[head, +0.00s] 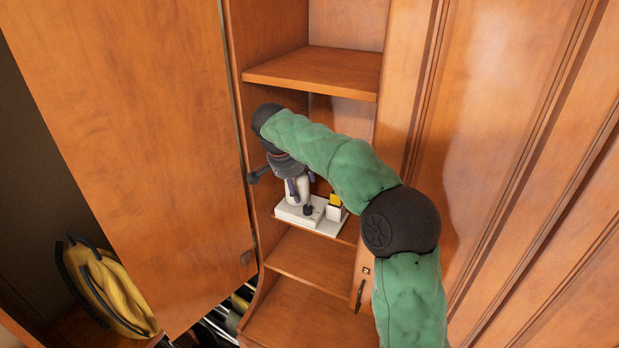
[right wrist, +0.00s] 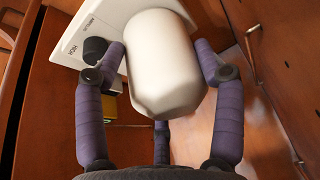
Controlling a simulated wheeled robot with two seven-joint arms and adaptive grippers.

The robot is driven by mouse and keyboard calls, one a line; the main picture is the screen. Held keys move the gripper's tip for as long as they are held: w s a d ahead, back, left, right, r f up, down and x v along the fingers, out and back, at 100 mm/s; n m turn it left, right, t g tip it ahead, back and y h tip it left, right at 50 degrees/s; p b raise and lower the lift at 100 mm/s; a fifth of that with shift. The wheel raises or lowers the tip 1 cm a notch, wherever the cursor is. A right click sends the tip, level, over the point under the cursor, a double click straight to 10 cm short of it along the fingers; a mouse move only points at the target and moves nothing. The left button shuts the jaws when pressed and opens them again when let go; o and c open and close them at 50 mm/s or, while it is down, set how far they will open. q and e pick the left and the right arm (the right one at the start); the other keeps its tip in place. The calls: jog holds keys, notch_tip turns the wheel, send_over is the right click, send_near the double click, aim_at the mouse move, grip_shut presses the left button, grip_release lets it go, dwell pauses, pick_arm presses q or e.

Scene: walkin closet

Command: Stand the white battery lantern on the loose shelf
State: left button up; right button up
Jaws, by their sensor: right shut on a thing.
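The white lantern (right wrist: 165,65), a smooth cylinder with a bevelled end, is held between the purple fingers of my right gripper (right wrist: 160,62). In the head view the right gripper (head: 298,188) is inside the open wooden shelf unit, with the white lantern (head: 305,187) partly hidden by its fingers. Which shelf is the loose one cannot be told. My left gripper is out of view.
The white panel carries a black knob (right wrist: 95,48); a yellow item (head: 335,200) is beside it. An upper shelf (head: 315,72) overhangs, and a lower shelf (head: 312,262) is bare. A door (head: 140,150) stands at left, with a yellow bag (head: 105,285) beyond.

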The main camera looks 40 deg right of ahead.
aim_at(312, 199)
jog(key=d, duration=0.2)
jog(key=w+d+p, duration=0.1)
jog(key=d, duration=0.1)
jog(key=shift+w+r, duration=0.15)
jog(key=shift+r, duration=0.05)
jog(key=p+x, duration=0.2)
jog(key=x, duration=0.2)
jog(key=o, duration=1.7)
jog(key=shift+f, duration=0.1)
